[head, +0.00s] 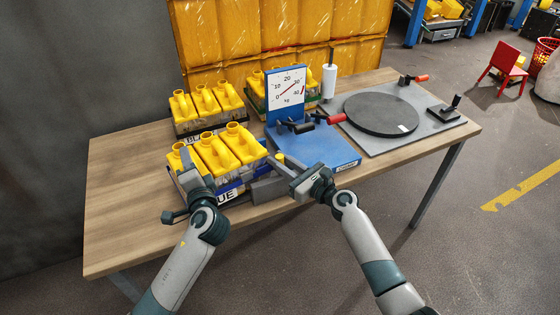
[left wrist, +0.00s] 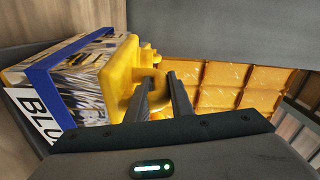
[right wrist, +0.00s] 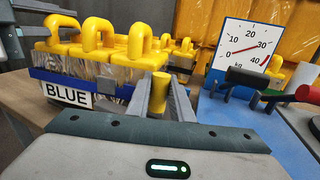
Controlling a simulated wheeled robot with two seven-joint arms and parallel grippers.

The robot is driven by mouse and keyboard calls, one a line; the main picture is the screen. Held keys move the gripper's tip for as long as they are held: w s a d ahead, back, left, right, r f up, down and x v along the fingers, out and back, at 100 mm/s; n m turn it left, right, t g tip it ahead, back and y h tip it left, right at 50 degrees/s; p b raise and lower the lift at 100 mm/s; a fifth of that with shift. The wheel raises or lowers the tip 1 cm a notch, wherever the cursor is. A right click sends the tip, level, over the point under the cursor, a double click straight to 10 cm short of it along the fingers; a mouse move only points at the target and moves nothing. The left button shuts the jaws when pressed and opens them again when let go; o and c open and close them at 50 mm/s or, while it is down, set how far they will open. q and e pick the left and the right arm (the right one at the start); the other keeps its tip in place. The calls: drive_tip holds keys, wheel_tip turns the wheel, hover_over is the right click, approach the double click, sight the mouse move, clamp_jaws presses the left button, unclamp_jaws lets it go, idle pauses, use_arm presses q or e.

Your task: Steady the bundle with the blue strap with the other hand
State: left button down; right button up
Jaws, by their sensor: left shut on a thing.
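The bundle with the blue strap (head: 221,176) is three yellow jerry cans side by side in clear wrap, upright on the table's near side. Its blue strap and "BLUE" label show in the right wrist view (right wrist: 68,95); it also shows in the left wrist view (left wrist: 75,70). My left gripper (head: 187,156) is shut at the bundle's left can, apparently on its yellow handle; the fingers hide the exact grip. My right gripper (head: 277,167) is open beside the bundle's right end. A short yellow cylinder (right wrist: 160,88) shows between its fingers; whether they touch it is unclear.
A blue scale (head: 318,150) with a dial stands right of the bundle. A black turntable (head: 381,113) on a grey plate lies further right. Other jerry can bundles (head: 207,103) stand behind. The table's left part (head: 125,190) is clear.

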use_arm(q)
drive_tip(key=shift+d+f, duration=0.1)
drive_tip(key=shift+f, duration=0.2)
use_arm(e)
clamp_jaws()
drive_tip(key=shift+w+d, duration=0.6)
drive_tip(key=shift+d, duration=0.35)
drive_tip(key=shift+w+d, duration=0.6)
drive_tip(key=shift+d, duration=0.35)
drive_tip(key=o, duration=0.7)
unclamp_jaws()
drive_tip(key=shift+o, duration=0.2)
drive_tip(key=shift+s, duration=0.1)
drive_tip(key=v, duration=1.2)
use_arm(q)
drive_tip(key=shift+r, duration=0.1)
use_arm(e)
drive_tip(key=shift+d, duration=0.1)
